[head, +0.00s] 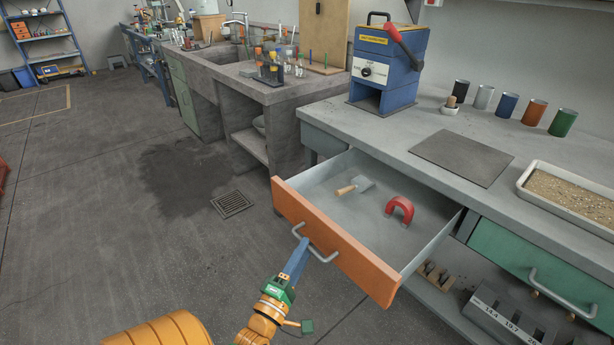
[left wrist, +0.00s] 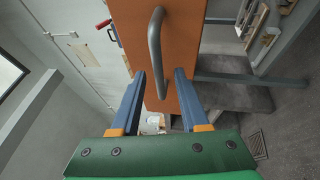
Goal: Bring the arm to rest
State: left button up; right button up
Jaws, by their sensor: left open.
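My left gripper (head: 303,243) is at the front of the open drawer (head: 335,240), close to its grey bar handle (head: 318,249). In the left wrist view the two blue fingers of the left gripper (left wrist: 160,73) stand apart, and the handle (left wrist: 155,45) lies between or just beyond their tips. I cannot tell whether they touch it. The gripper holds nothing. My left arm reaches up from the bottom of the head view. My right gripper is not in view.
The drawer, with an orange front, stands out from the bench and holds a red magnet (head: 400,208) and a small wooden-handled tool (head: 355,186). A blue machine (head: 388,65), several cups and a sand tray (head: 528,196) are on the bench. The floor (head: 110,250) at left is clear.

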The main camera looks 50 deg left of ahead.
pick_arm(q)
jog(key=v, duration=0.4)
jog(key=shift+s+d, duration=0.15)
jog(key=shift+s, duration=0.25)
jog(key=shift+f, duration=0.1)
